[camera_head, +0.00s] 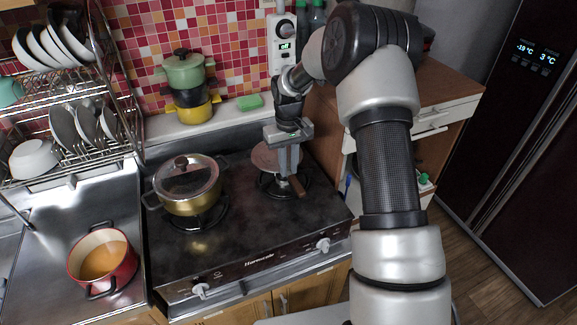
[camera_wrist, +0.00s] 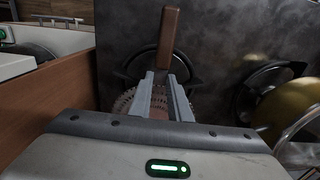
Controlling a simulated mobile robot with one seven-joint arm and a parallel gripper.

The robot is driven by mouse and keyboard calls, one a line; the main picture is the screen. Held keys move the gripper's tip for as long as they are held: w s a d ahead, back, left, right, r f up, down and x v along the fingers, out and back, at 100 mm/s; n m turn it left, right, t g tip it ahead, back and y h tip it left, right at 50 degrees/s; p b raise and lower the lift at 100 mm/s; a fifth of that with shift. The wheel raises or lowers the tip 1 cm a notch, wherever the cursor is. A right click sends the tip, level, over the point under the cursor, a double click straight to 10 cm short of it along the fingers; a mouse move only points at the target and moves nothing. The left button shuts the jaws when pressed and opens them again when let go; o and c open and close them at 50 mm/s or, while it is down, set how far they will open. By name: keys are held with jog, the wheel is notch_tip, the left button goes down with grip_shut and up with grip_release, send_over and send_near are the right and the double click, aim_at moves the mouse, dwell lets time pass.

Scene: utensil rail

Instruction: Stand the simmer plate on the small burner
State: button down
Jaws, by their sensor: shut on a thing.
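The simmer plate is a brownish disc (camera_head: 266,158) with a brown handle (camera_head: 297,186). My gripper (camera_head: 289,172) is shut on it, pointing down over the stove's right burner (camera_head: 268,188). In the wrist view the fingers (camera_wrist: 164,82) close on the plate near the handle's base. The handle (camera_wrist: 168,38) points away from the gripper, and the perforated disc edge (camera_wrist: 122,104) shows on both sides of the fingers. The burner's dark ring (camera_wrist: 128,75) shows under the handle. The fingers hide part of the plate. I cannot tell whether the plate touches the burner.
A lidded golden pot (camera_head: 190,205) stands on the left burner. A red pot (camera_head: 103,262) stands on the steel counter at left. Stacked pots (camera_head: 187,92) and a green sponge (camera_head: 249,102) sit on the ledge behind. The stove's front middle is clear.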

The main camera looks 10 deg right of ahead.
jog(key=shift+f, duration=0.15)
jog(key=shift+f+b, duration=0.5)
jog(key=shift+f, duration=0.1)
jog(key=c, duration=1.6)
grip_release()
jog(key=shift+c, duration=0.2)
